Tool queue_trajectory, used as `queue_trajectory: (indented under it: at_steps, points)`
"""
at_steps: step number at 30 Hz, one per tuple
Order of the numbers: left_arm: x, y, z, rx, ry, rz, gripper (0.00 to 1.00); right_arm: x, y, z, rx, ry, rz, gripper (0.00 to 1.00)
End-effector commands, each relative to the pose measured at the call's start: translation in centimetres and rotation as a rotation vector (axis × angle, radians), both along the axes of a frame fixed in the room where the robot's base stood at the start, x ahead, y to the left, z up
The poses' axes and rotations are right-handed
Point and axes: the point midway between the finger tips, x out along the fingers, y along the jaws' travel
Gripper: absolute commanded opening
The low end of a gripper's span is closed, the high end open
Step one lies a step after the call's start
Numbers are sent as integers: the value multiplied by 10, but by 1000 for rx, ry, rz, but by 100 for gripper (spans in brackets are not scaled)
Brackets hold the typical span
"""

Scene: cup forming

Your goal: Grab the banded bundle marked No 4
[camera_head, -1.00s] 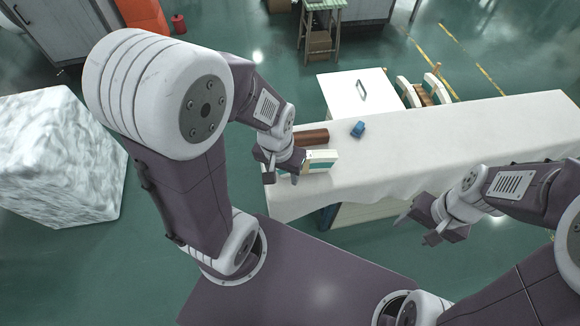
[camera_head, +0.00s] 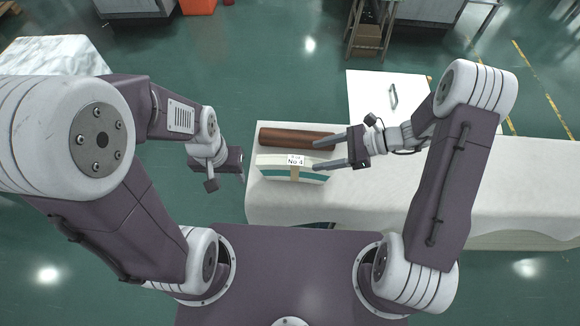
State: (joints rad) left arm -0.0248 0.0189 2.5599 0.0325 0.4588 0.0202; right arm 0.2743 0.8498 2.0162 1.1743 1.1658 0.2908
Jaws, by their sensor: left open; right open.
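The banded bundle marked No 4 (camera_head: 272,169) lies near the left end of the white-covered table (camera_head: 420,210). It is cream with a teal stripe, a tan band and a white label on top. My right gripper (camera_head: 316,154) is open with its fingers pointing left. Its near finger reaches over the bundle's right end, and its far finger is beside the brown roll; I cannot tell whether either touches. My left gripper (camera_head: 226,184) is open and empty, left of the table's edge and apart from the bundle.
A brown cylindrical roll (camera_head: 285,137) lies just behind the bundle. A white panel with a handle (camera_head: 370,95) stands behind the table. A wooden stool (camera_head: 370,35) is at the back. The table's right part is clear.

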Motion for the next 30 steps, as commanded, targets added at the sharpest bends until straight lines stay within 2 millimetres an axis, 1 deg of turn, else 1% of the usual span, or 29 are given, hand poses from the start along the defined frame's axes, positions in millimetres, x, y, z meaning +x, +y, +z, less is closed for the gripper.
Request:
queue_trajectory:
  at_steps: [3,6,11,16,19,22,27,28,29,30]
  points:
    - [0,0,-5,0,0,0,49,-2,18,-11,-1,2,7,60]
    - [0,0,-7,0,0,0,49,-1,28,-17,-2,1,6,60]
    - [0,0,-7,0,0,0,49,-1,33,-19,-4,-1,5,60]
    - [0,0,-15,0,0,0,49,-2,59,-36,-4,2,9,60]
    - [0,0,-17,0,0,0,49,-2,71,-43,-4,0,8,60]
    - [0,0,-17,0,0,0,49,-1,76,-44,-4,-1,5,60]
    - [0,0,-17,0,0,0,49,-1,76,-44,-4,-1,4,60]
    - [0,0,-17,0,0,0,49,-1,76,-44,-4,-1,5,54]
    - [0,0,-17,0,0,0,49,-1,76,-44,-4,-1,5,46]
    - [0,0,-17,0,0,0,49,-1,76,-44,-4,-1,5,35]
